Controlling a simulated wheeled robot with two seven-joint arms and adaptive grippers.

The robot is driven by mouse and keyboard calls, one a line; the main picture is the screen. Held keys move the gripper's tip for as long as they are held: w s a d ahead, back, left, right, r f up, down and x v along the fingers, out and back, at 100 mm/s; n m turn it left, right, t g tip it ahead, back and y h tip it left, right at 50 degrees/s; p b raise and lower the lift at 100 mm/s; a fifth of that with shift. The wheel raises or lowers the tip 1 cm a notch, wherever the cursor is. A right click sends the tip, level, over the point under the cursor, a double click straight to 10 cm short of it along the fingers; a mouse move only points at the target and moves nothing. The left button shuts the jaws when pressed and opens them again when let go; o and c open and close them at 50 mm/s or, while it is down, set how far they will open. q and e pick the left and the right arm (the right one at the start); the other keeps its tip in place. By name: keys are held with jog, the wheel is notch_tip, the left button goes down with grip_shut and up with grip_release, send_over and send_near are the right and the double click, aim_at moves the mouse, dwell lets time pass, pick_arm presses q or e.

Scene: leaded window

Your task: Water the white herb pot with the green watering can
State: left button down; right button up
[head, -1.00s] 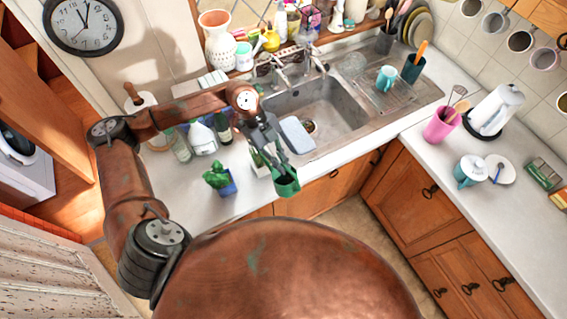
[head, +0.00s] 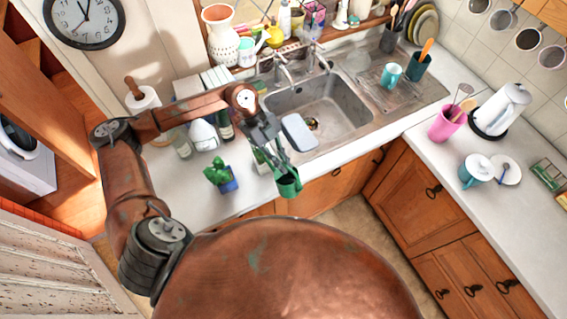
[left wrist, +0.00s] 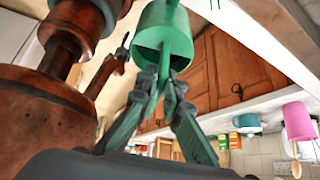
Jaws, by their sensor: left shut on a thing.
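My left gripper (head: 282,160) is shut on the green watering can (head: 289,184) and holds it in front of the counter's front edge. In the left wrist view the can (left wrist: 165,35) sits beyond the closed fingers (left wrist: 166,88), with its open side partly showing. A small white pot (head: 262,164), seemingly the herb pot, stands on the counter just left of the gripper. The gripper partly hides it, and its herb is hard to make out. The can and this pot appear apart. My right gripper is not seen.
A blue pot with a green plant (head: 222,178) stands left of the white pot. Bottles (head: 203,136) stand behind. The sink (head: 325,108) with taps lies behind and right of the gripper. A pink utensil cup (head: 446,124) and a kettle (head: 502,108) are on the right counter.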

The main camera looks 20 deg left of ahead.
pick_arm(q)
jog(key=shift+r, duration=0.2)
dwell(0.5)
jog(key=shift+w+a+r+h, duration=0.1)
jog(key=shift+a+r+h, duration=0.1)
jog(key=shift+r+h, duration=0.1)
jog(key=shift+w+a+r+g+h, duration=0.1)
jog(key=shift+a+r+g+h, duration=0.05)
jog(key=shift+r+g+h, duration=0.15)
jog(key=shift+r+p, duration=0.15)
jog(key=shift+p, duration=0.15)
jog(key=shift+a+r, duration=0.1)
jog(key=shift+a+r, duration=0.1)
jog(key=shift+r, duration=0.05)
dwell(1.2)
jog(key=shift+p, duration=0.35)
